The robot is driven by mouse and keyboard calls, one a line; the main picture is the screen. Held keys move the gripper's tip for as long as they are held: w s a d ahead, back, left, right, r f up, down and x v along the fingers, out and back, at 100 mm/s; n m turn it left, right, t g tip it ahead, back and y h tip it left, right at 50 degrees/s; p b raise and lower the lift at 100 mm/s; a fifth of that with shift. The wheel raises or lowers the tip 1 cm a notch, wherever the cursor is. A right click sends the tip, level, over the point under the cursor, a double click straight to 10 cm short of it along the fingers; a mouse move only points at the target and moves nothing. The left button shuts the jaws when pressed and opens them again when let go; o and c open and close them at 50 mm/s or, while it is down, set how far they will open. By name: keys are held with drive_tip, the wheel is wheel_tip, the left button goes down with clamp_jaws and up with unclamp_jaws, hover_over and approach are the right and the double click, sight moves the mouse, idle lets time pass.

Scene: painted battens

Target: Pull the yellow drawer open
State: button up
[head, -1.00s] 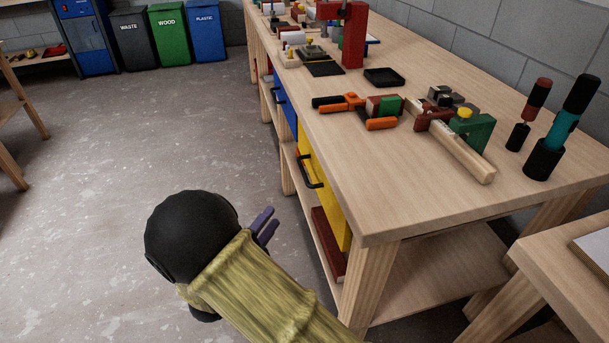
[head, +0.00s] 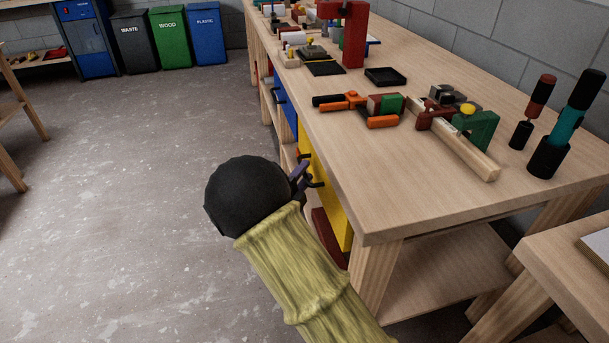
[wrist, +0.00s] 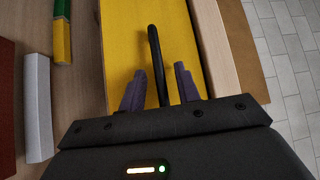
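The yellow drawer (head: 328,196) is in the side of the workbench, below its top, and looks closed in the head view. Its front (wrist: 124,52) fills the middle of the wrist view. Its black handle (wrist: 157,62) runs between the two purple fingers of my gripper (wrist: 160,85). The fingers are apart, with a gap on each side of the handle. In the head view my gripper (head: 302,176) is beside the handle (head: 317,184), and my black wrist hides part of the drawer front.
The workbench top (head: 415,180) carries clamps (head: 455,130), a black tray (head: 386,77) and screwdrivers (head: 565,130) in stands. A blue drawer (head: 286,108) is farther along the bench. A table leg (head: 371,280) stands near my arm. The floor at left is clear.

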drive_tip(key=shift+w+d+r, duration=0.1)
drive_tip(key=shift+w+d, duration=0.1)
drive_tip(key=shift+w, duration=0.15)
clamp_jaws()
drive_tip(key=shift+a, duration=0.1)
